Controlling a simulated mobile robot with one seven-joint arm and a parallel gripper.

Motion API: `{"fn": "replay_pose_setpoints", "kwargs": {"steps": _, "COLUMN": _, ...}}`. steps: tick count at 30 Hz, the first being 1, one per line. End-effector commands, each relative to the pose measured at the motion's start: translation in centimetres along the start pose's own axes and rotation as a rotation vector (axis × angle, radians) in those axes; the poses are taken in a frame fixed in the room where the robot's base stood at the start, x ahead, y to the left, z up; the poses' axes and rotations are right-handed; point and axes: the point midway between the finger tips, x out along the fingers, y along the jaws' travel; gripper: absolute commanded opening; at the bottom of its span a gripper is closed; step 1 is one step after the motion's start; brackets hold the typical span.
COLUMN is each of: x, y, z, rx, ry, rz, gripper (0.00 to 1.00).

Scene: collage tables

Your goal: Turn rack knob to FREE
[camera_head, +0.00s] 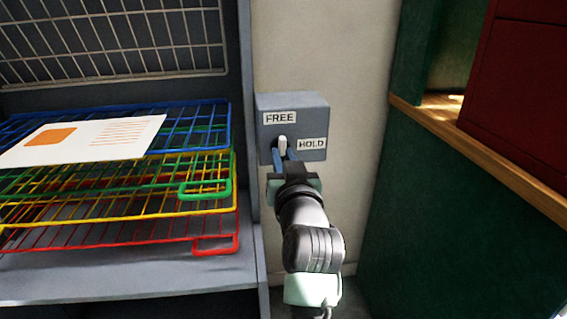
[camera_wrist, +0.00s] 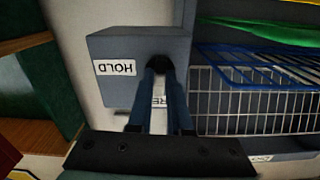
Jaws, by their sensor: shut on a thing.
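A grey box (camera_head: 317,108) on the pale wall carries a FREE label (camera_head: 280,118) at its upper left and a HOLD label (camera_head: 312,143) at its right. The knob (camera_head: 283,142) shows a small white upright part just below the FREE label, left of HOLD. My gripper (camera_head: 284,154) is shut on the knob, its blue fingers on either side of it. In the wrist view the knob (camera_wrist: 158,63) is a dark shape between the fingertips.
Left of the box stands a grey rack (camera_head: 245,190) with blue, green, yellow and red wire shelves. A white sheet (camera_head: 85,140) with an orange patch lies on the blue shelf (camera_head: 210,113). A green cabinet (camera_head: 450,210) with a wooden edge stands at the right.

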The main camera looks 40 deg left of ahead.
Motion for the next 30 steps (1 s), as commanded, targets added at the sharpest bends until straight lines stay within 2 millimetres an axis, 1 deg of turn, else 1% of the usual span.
{"fn": "replay_pose_setpoints", "kwargs": {"steps": 9, "x": -0.04, "y": 0.08, "z": 0.11, "rx": -0.085, "ry": -0.002, "rz": 0.001, "gripper": 0.00}}
{"fn": "replay_pose_setpoints", "kwargs": {"steps": 23, "x": -0.02, "y": 0.05, "z": 0.08, "rx": -0.095, "ry": -0.002, "rz": 0.001, "gripper": 0.00}}
{"fn": "replay_pose_setpoints", "kwargs": {"steps": 24, "x": -0.02, "y": 0.05, "z": 0.07, "rx": -0.095, "ry": -0.002, "rz": 0.001, "gripper": 0.25}}
{"fn": "replay_pose_setpoints", "kwargs": {"steps": 28, "x": -0.02, "y": 0.05, "z": 0.05, "rx": -0.094, "ry": -0.002, "rz": 0.001, "gripper": 0.47}}
{"fn": "replay_pose_setpoints", "kwargs": {"steps": 30, "x": -0.02, "y": 0.04, "z": 0.04, "rx": -0.094, "ry": -0.001, "rz": 0.001, "gripper": 0.47}}
